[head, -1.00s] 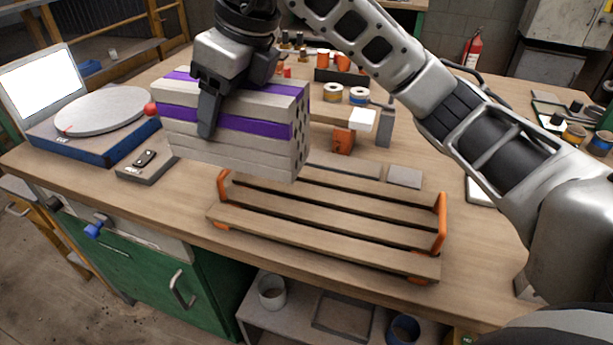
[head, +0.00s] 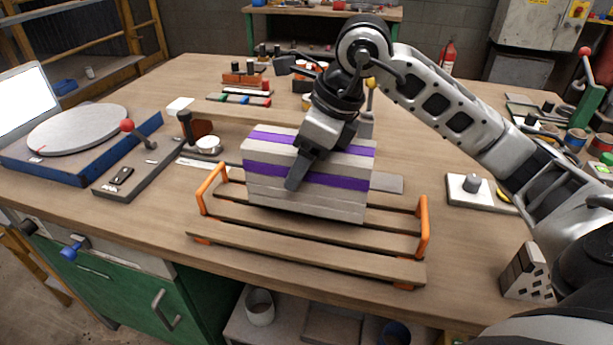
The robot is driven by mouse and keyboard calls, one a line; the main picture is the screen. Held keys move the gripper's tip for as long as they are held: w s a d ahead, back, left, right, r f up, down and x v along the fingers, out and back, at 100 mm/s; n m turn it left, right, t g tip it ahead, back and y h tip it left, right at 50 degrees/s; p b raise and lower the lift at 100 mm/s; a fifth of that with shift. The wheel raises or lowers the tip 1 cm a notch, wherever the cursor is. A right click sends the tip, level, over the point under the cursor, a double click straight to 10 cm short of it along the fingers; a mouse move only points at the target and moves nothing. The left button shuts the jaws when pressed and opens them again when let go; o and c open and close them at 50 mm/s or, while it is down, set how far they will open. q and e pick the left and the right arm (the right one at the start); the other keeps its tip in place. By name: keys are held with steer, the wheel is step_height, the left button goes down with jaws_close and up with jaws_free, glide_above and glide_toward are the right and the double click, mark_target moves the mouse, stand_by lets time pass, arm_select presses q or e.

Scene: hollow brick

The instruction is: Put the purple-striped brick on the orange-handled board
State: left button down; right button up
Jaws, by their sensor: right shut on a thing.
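The purple-striped brick (head: 265,178) is a pale grey block with purple bands, in the middle of the head view. My right gripper (head: 296,180) is shut on it from above, with a finger down its near face. The brick is upright and over the rear slats of the orange-handled board (head: 300,255), between its two orange handles (head: 424,225). Its lower edge appears at or just above the slats; I cannot tell whether it touches. The board is a slatted wooden rack lying on the workbench. My left gripper is not in view.
A turntable (head: 80,128) on a blue base stands at the left. A grey fixture with a red knob (head: 127,125) lies left of the board. A pale block with holes (head: 527,275) stands at the right. Clear bench (head: 465,255) lies right of the board.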

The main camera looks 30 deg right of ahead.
steer(key=f, duration=0.3)
steer(key=shift+s+d, duration=0.1)
steer(key=shift+d, duration=0.1)
steer(key=shift+f, duration=0.15)
steer(key=shift+f, duration=0.1)
steer(key=o, duration=1.6)
steer(key=shift+f, duration=0.1)
steer(key=shift+o, duration=0.2)
